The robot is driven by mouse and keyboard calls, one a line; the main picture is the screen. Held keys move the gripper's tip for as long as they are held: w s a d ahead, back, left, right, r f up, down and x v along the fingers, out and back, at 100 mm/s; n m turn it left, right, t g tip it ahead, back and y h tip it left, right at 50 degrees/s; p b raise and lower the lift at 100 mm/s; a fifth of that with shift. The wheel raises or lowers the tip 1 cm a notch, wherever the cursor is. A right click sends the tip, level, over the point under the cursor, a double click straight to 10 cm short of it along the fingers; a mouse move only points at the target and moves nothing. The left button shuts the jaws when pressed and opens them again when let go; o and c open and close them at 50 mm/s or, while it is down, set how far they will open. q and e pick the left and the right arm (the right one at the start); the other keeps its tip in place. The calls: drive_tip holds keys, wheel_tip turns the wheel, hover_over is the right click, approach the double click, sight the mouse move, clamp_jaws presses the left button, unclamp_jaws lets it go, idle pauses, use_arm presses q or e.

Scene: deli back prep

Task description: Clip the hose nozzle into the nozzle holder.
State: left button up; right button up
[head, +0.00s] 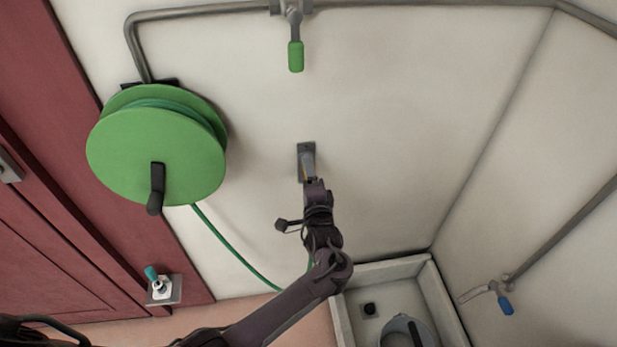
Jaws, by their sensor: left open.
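The nozzle holder (302,149) is a small dark grey plate fixed to the pale wall, in the middle of the head view. My left gripper (309,178) is right in front of its lower part, pointing up at it, with its jaws open. A grey piece with a small orange mark shows between the holder and the gripper. I cannot tell whether it is the nozzle or part of the holder. The green hose (232,248) hangs from the reel, passes behind my left arm and shows again beside my wrist. Its end is hidden. My right gripper is out of view.
The green hose reel (150,155) with a black crank is on the wall at left. A green-handled valve (295,56) hangs above the holder. A sink (437,300) with a grey vessel and a blue-handled tap (504,304) are lower right. The wall right of the holder is clear.

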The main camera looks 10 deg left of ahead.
use_arm(q)
drive_tip(key=shift+s+d, duration=0.1)
drive_tip(key=shift+s, duration=0.05)
drive_tip(key=p+v, duration=0.2)
drive_tip(key=v, duration=0.2)
drive_tip(key=shift+s+p, duration=0.1)
drive_tip(key=shift+p, duration=0.3)
idle(1.0)
drive_tip(key=v, duration=0.7)
drive_tip(key=shift+s+b, duration=0.4)
drive_tip(key=shift+b, duration=0.05)
drive_tip(key=shift+d, duration=0.15)
